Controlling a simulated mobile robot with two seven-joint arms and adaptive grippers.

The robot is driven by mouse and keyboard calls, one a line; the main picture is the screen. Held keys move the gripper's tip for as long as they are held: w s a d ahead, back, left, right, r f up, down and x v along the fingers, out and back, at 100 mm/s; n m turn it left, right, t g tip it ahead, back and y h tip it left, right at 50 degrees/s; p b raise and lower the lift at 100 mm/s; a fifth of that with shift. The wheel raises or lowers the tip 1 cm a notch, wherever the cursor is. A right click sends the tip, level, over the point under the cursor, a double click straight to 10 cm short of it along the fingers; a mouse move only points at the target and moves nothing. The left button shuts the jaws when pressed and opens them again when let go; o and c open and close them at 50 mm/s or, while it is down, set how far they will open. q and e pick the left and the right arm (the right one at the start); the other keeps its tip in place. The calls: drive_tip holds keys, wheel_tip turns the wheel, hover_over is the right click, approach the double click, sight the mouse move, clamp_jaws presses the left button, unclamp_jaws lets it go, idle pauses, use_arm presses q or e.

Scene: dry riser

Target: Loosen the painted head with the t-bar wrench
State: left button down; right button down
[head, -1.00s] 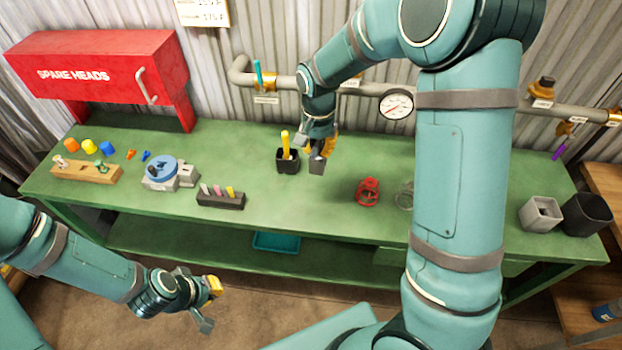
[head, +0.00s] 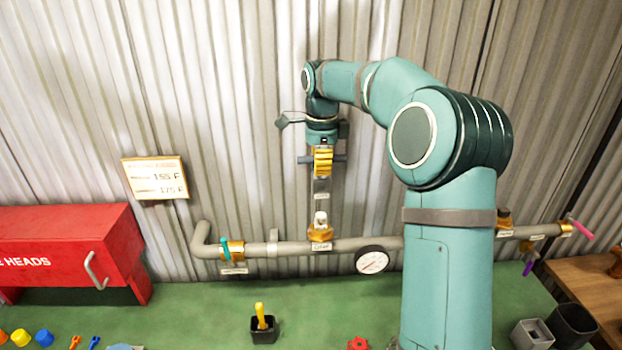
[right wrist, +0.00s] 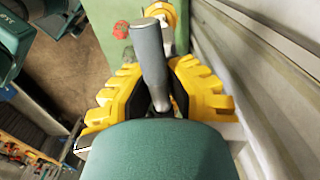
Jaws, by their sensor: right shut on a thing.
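My right gripper (head: 322,160) is above the brass fitting (head: 320,234) on the wall pipe. It is shut on the grey t-bar wrench (head: 321,187), whose crossbar shows on both sides of the yellow fingers and whose shaft points down. The whitish painted head (head: 320,217) stands upright on the fitting, just under the shaft. I cannot tell whether they touch. In the right wrist view, the wrench (right wrist: 152,62) runs between the yellow fingers (right wrist: 160,98), with a brass part (right wrist: 160,12) beyond it. My left gripper is out of view.
The grey pipe (head: 285,249) runs along the corrugated wall, with a pressure gauge (head: 371,261) right of the fitting. The red cabinet (head: 65,245) is at the left. The green bench (head: 205,305) holds a black holder (head: 264,331). Grey containers (head: 533,333) stand at the right.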

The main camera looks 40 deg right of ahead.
drive_tip(key=shift+d+r, duration=0.1)
drive_tip(key=shift+r, duration=0.25)
drive_tip(key=shift+s, duration=0.1)
drive_tip(key=shift+f+b, duration=1.7)
drive_tip(key=shift+f, duration=1.05)
drive_tip(key=shift+p, duration=0.45)
drive_tip(key=shift+f+b, duration=1.65)
drive_tip(key=shift+f, duration=1.05)
